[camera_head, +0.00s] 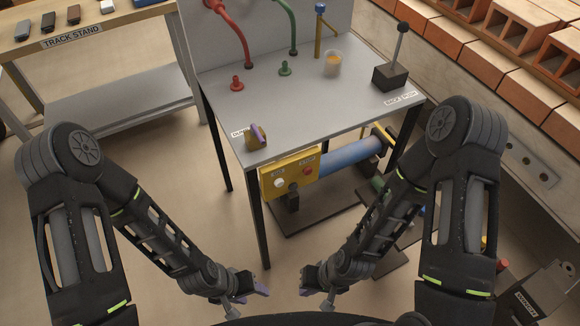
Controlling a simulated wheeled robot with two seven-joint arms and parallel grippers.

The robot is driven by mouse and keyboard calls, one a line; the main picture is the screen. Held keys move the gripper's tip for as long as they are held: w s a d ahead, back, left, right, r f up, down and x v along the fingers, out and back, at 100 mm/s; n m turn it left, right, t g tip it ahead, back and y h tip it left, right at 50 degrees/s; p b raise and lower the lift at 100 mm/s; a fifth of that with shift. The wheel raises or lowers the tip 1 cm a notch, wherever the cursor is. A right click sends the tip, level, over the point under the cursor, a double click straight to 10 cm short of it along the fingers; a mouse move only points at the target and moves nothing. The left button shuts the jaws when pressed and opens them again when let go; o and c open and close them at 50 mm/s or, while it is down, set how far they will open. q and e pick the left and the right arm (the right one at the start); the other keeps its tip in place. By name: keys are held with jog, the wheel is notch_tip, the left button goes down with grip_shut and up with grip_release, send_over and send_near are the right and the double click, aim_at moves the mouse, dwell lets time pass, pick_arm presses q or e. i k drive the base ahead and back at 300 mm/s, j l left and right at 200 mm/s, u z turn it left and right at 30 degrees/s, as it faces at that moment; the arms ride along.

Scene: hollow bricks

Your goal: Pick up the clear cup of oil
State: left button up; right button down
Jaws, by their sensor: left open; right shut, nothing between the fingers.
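The clear cup (333,64) with amber oil in its lower part stands upright on the grey table (300,115), below a yellow spout (319,32) near the back. My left gripper (262,289) is low in front of the table, open and empty, with a purple fingertip showing. My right gripper (305,292) is low beside it to the right, shut and empty. Both grippers are well apart from the cup.
A lever on a dark block (390,76) stands right of the cup. Red and green hoses with fittings (237,84) stand left. A small brown block (256,138) sits near the front corner. A yellow control box (290,175) hangs under the front edge. Bricks (500,50) line the right.

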aim_at(333, 64)
jog(key=i+l+z, duration=0.1)
jog(key=l+z, duration=0.15)
jog(key=l, duration=0.15)
jog(key=i+l+z, duration=0.2)
jog(key=l, duration=0.25)
jog(key=i+l+z, duration=0.25)
jog(key=k+l, duration=0.1)
jog(key=l, duration=0.05)
